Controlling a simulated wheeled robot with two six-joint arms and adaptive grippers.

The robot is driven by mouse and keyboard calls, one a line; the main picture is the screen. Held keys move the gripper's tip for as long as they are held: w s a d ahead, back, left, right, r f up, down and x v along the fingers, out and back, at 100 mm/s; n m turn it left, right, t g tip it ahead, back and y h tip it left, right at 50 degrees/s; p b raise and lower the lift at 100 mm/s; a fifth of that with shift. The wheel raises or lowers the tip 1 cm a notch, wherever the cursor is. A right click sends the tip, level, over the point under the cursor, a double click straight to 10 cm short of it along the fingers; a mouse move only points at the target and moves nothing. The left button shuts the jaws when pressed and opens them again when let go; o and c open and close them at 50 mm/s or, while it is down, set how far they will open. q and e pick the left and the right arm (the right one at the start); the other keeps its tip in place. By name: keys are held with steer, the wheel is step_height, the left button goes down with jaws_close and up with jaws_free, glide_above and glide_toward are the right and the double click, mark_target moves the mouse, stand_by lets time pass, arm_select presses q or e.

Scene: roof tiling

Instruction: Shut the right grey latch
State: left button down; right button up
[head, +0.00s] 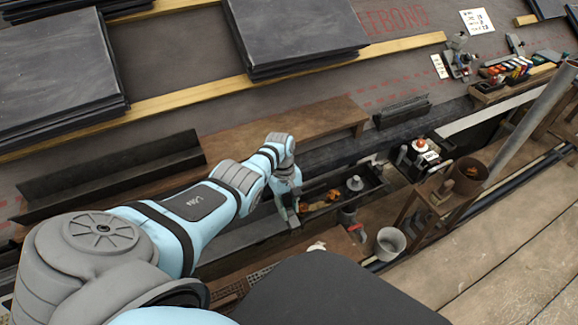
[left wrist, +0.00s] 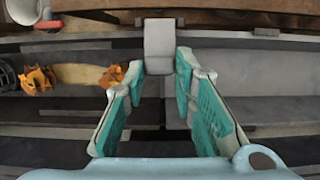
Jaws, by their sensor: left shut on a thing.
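A small grey latch (left wrist: 160,38) shows at the top middle of the left wrist view, at the edge of a long grey trough (left wrist: 245,65). The fingertips of my left gripper (left wrist: 161,68) are on either side of it and shut on it. In the head view my left gripper (head: 289,212) reaches down at the dark trough, and the latch is hidden or too small to make out there. Whether the latch is fully closed cannot be told. My right gripper is in neither view.
A grey bucket (head: 390,243) and a brown pot (head: 466,175) stand to the right. Stacked dark slates (head: 295,35) lie on the roof behind. A tool tray (head: 515,80) is at the far right.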

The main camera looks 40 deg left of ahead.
arm_select(q)
steer(key=c, duration=1.3)
jaws_free()
steer(key=v, duration=1.2)
